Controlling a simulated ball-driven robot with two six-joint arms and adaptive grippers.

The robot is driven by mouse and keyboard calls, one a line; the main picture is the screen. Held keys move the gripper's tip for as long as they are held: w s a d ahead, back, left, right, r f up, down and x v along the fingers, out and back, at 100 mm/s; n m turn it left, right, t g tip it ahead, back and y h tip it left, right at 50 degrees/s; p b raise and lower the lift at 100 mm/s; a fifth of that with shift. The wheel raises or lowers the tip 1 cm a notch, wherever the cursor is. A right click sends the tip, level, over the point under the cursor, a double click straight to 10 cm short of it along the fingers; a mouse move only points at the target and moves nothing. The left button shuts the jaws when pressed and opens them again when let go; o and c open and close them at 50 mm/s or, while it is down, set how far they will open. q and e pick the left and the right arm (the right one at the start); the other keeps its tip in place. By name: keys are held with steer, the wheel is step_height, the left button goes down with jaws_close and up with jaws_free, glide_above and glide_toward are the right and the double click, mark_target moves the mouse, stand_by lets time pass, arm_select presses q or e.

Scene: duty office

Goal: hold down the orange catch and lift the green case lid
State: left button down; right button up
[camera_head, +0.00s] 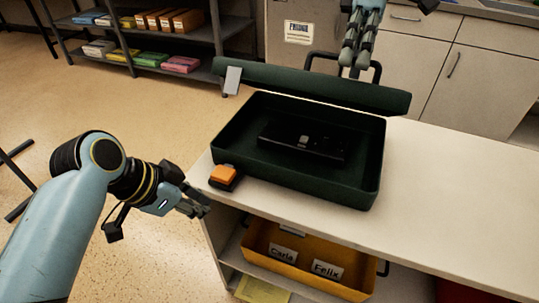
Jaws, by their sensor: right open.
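The dark green case (375,165) stands open on the white worktop, with a black device (300,147) inside. Its green lid (300,86) is raised along the far side, with a grey plate (232,80) near its left end. The orange catch (223,174) sits on a black base at the case's near left corner. My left gripper (202,206) is below and left of the catch, apart from it; its finger gap is unclear. My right gripper (353,68) is open at the lid's far side, fingers pointing down; I cannot tell whether it touches the lid.
A yellow tray (270,262) labelled Carla and Felix sits on the shelf under the worktop (450,200). The worktop is clear to the right of the case. Shelves (195,73) and cabinets (480,80) stand behind.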

steer(key=shift+s+a+r+p, duration=0.2)
steer(key=shift+s+r+p, duration=0.45)
steer(key=shift+p, duration=1.55)
steer(key=shift+s+a+r+p, duration=0.25)
steer(key=shift+r+p, duration=0.8)
steer(key=shift+p, duration=1.1)
steer(key=shift+s+a+r+p, duration=0.1)
steer(key=shift+s+r+p, duration=0.6)
steer(key=shift+p, duration=1.5)
steer(key=shift+w+r, duration=0.1)
steer(key=shift+w, duration=0.1)
